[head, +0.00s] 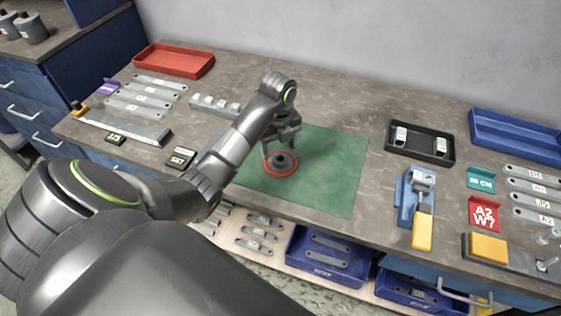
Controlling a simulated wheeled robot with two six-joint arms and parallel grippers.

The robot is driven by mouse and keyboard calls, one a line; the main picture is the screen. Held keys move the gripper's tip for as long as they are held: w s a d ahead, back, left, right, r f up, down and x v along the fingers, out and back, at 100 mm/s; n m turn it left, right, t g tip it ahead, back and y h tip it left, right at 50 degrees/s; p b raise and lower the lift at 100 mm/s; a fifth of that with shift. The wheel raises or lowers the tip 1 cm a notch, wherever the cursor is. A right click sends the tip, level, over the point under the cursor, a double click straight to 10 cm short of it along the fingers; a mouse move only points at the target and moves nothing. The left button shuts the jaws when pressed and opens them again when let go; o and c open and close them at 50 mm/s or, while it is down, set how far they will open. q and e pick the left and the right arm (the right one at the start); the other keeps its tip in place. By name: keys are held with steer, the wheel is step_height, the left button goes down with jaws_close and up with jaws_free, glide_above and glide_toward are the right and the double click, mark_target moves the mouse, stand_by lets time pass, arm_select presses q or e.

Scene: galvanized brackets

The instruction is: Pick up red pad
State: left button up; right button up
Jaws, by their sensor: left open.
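A round red pad (293,172) lies on the green mat (335,165) at the middle of the bench. A dark round piece (282,160) sits at its centre, so mostly the pad's red rim shows. My left gripper (280,150) points down just over the pad, its fingers apart around or above the dark piece. Whether the fingers touch anything I cannot tell. My right gripper is not in view.
A blue clamp (407,196) with a yellow handle and a black tray (419,143) stand right of the mat. A grey slotted block (214,105), flat brackets and a red tray (174,61) lie left. The mat's right half is clear.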

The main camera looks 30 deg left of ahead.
mark_target(281, 158)
arm_select(q)
steer(key=shift+f+b, duration=0.3)
steer(key=shift+f, duration=0.05)
steer(key=f+b, duration=0.1)
steer(key=w+f+b, duration=0.1)
steer(key=f, duration=0.1)
steer(key=shift+f+p, duration=0.4)
steer(key=shift+f, duration=0.35)
steer(key=c, duration=1.1)
